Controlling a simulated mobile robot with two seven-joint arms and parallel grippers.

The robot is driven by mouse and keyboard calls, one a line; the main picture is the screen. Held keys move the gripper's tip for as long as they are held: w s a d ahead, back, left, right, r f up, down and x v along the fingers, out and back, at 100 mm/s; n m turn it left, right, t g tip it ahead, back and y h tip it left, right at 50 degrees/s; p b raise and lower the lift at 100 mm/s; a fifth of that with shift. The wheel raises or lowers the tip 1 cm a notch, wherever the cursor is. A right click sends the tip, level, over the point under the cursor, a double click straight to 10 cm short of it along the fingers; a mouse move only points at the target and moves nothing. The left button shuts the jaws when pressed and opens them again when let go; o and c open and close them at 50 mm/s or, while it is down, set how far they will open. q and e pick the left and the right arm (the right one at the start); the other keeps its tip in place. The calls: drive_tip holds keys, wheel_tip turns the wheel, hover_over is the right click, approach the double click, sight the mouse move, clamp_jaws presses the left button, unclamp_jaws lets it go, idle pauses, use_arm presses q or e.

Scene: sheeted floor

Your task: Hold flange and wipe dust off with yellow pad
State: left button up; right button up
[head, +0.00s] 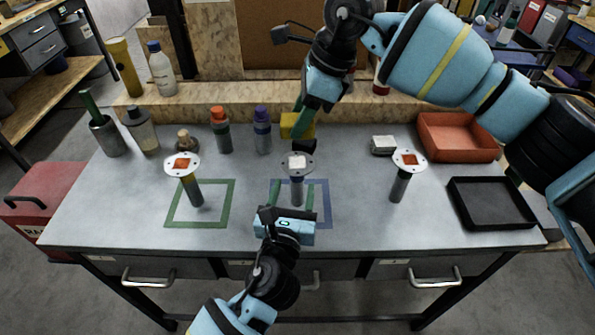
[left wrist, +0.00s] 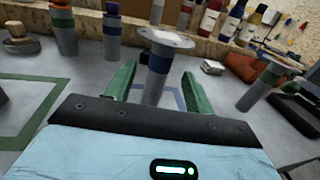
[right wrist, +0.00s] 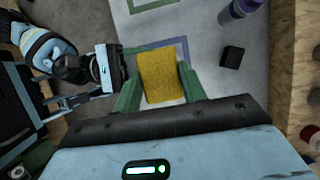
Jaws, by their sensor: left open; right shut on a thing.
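The middle flange (head: 297,163) is a grey disc on an upright post with a pale patch on top, standing within a blue square outline. My left gripper (head: 292,198) is open, its green fingers on either side of the post. The left wrist view shows the post (left wrist: 157,72) between the fingers, with gaps visible. My right gripper (head: 302,121) is shut on the yellow pad (head: 289,126), behind and above the middle flange. The pad (right wrist: 161,76) also shows in the right wrist view. Other flanges with orange patches stand left (head: 182,164) and right (head: 409,161).
A small black block (head: 304,146) lies behind the middle flange. Bottles, including a purple-capped one (head: 262,132), stand along the back. An orange tray (head: 455,150) and a black tray (head: 492,222) are at the right. The table front is mostly clear.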

sight(298, 168)
use_arm(q)
drive_tip(key=shift+w+d, duration=0.2)
drive_tip(key=shift+w, duration=0.95)
drive_tip(key=shift+w+d, duration=0.2)
drive_tip(key=shift+w, duration=1)
drive_tip(key=shift+w+d, duration=0.2)
drive_tip(key=shift+w, duration=0.95)
clamp_jaws()
